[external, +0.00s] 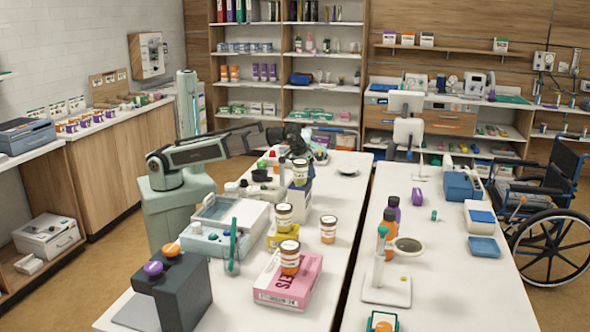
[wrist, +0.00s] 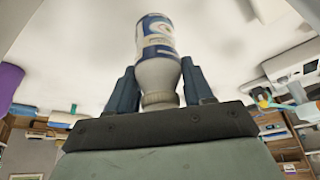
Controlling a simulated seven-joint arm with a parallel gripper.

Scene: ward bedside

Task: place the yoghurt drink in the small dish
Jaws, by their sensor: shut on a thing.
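In the wrist view the yoghurt drink (wrist: 157,45), a white bottle with a blue label, is between the two dark fingers of my gripper (wrist: 160,82). My gripper is shut on it near its narrow neck, with the ribbed end towards the palm. In the external view my gripper (external: 294,138) is over the far part of the left table; the bottle cannot be made out clearly there. A shallow white dish (external: 347,170) lies to the right of my gripper, apart from it. A grey round bowl (external: 408,245) stands on the right table. Which is the small dish is unclear.
Orange-labelled jars (external: 328,229), a pink box (external: 288,280) and a white device (external: 230,217) crowd the near left table (external: 335,255). A narrow gap separates it from the right table (external: 455,285). The left table's right side near the white dish is mostly clear.

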